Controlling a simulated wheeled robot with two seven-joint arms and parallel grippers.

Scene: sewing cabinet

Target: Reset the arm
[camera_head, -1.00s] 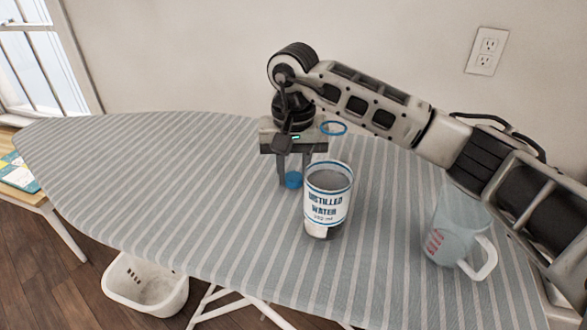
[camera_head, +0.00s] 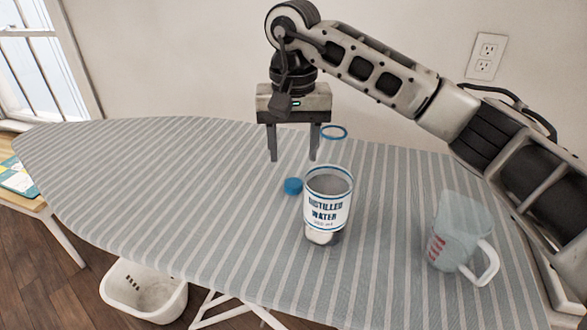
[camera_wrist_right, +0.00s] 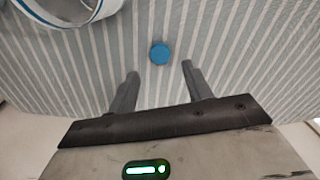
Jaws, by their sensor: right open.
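My right gripper (camera_head: 293,158) is open and empty, pointing down above the striped ironing board (camera_head: 150,170). Its fingers are apart, also in the right wrist view (camera_wrist_right: 160,82). A small blue cap (camera_head: 293,186) lies on the board below the fingers, apart from them; it shows between and beyond the fingertips in the wrist view (camera_wrist_right: 160,53). A distilled water container (camera_head: 328,205) with a white label stands upright just right of the cap. Its rim shows at the upper left of the wrist view (camera_wrist_right: 75,15). My left gripper is not in view.
A clear measuring jug (camera_head: 458,235) stands on the right of the board. A blue ring (camera_head: 333,132) shows behind the container. A white basket (camera_head: 145,290) is on the floor below. A wall outlet (camera_head: 486,56) is at upper right. The board's left half is clear.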

